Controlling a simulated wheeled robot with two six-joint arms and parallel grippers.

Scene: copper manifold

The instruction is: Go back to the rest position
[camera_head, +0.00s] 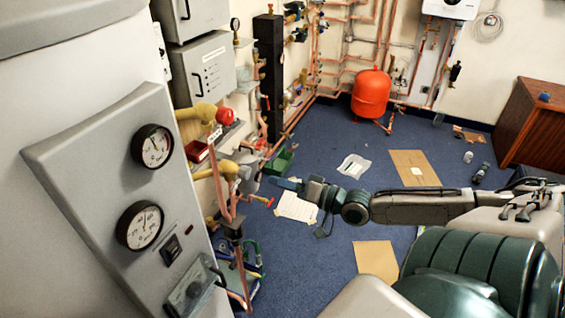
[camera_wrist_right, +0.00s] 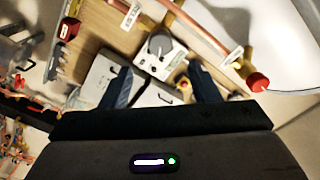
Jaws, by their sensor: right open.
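My right arm reaches in from the right of the head view, and its gripper (camera_head: 287,184) points left toward the pipework. It hangs in the air over the blue floor and looks small there. In the right wrist view the two dark fingers of the right gripper (camera_wrist_right: 160,70) stand well apart. Nothing is held between them. Behind the fingers are grey boxes and copper pipes, apart from the fingers as far as I can tell. My left gripper is in neither view.
A grey panel with two gauges (camera_head: 110,170) stands close at the left. A red tank (camera_head: 371,97) and a wooden cabinet (camera_head: 540,125) stand farther back. Papers and cardboard (camera_head: 376,261) lie on the floor.

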